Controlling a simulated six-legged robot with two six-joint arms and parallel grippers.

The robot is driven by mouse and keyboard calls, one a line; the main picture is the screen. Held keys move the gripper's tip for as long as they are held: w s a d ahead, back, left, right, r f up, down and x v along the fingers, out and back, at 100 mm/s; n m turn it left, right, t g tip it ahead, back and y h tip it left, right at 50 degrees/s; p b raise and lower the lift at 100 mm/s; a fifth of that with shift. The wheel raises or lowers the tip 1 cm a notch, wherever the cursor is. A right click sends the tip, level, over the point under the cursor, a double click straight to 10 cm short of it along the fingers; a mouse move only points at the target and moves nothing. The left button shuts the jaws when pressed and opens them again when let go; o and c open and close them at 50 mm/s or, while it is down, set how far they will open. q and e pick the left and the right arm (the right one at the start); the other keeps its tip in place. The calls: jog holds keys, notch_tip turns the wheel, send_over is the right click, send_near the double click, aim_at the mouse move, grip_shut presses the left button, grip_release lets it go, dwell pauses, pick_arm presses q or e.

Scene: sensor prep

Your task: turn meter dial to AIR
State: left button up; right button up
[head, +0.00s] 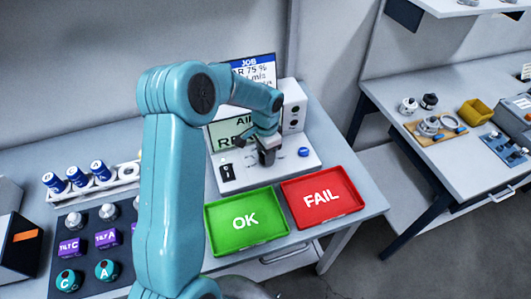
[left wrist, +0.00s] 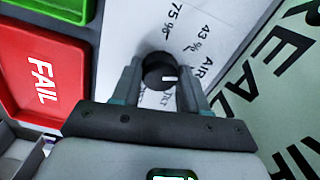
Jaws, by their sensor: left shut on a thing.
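The meter (head: 296,168) is a white unit on the bench, with a green display (head: 222,138) reading AIR and part of another word. Its black dial (left wrist: 155,68) has a white pointer mark facing right in the left wrist view. AIR is printed to the right of the dial, and other printed text is partly hidden. My left gripper (head: 268,156) reaches down to the meter. In the left wrist view my left gripper (left wrist: 160,82) has its fingers on either side of the dial, shut on it. My right gripper is not in view.
A green OK tray (head: 214,240) and a red FAIL tray (head: 332,212) lie in front of the meter. Blue-capped bottles (head: 78,176) and a dark rack (head: 88,218) are at left. A second bench (head: 460,160) stands right.

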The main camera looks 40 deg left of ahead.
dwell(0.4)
pick_arm(q)
jog(key=o, duration=1.1)
jog(key=shift+c, duration=0.2)
notch_tip(320, 180, up, 16)
jog(key=b, duration=0.1)
jog(key=shift+r, duration=0.25)
jog(key=shift+d+f, duration=0.1)
